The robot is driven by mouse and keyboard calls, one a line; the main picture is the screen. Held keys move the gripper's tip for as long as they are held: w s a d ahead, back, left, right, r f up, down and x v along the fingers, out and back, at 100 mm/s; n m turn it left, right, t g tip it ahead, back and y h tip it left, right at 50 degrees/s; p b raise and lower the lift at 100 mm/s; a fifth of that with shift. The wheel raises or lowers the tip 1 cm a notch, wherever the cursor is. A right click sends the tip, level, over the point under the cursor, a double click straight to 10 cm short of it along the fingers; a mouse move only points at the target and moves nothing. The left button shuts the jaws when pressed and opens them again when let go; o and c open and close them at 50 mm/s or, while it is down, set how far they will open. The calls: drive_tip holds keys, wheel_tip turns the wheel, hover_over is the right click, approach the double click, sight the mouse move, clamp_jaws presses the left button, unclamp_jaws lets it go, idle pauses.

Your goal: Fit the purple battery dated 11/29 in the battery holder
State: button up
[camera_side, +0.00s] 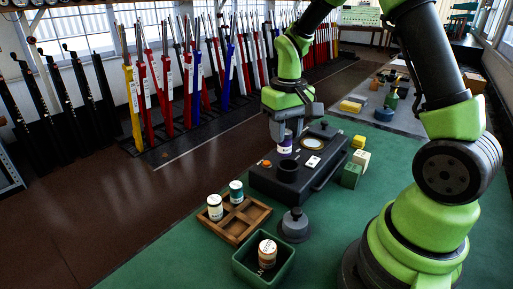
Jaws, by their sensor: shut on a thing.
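My gripper (284,131) is shut on the purple battery (285,147), a purple cylinder with a pale band. It holds the battery upright over the back left part of a dark box (270,184). A round black open cup (288,166), which looks like the battery holder, stands on the box just in front of and below the battery. The battery looks apart from the cup. The date on the battery is too small to read.
A wooden tray (259,211) holds a white and a teal cylinder. A green bin (246,267) holds an orange-and-white cylinder. A grey knobbed weight (295,226) stands nearby. Yellow and green blocks (351,175) stand right of the box.

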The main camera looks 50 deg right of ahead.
sight(289, 153)
drive_tip(key=shift+s+d+f, duration=0.1)
drive_tip(key=shift+d+f, duration=0.15)
drive_tip(key=shift+f, duration=0.6)
drive_tip(key=shift+s+d+f, duration=0.1)
drive_tip(key=shift+d+f, duration=0.1)
drive_tip(key=shift+f, duration=0.7)
drive_tip(key=shift+s+d+f, duration=0.1)
drive_tip(key=shift+d+f, duration=0.15)
drive_tip(key=shift+f, duration=0.6)
drive_tip(key=shift+f, duration=0.7)
drive_tip(key=o, duration=1.5)
drive_tip(key=shift+o, duration=0.2)
drive_tip(key=shift+r, duration=0.1)
drive_tip(key=shift+r, duration=2.85)
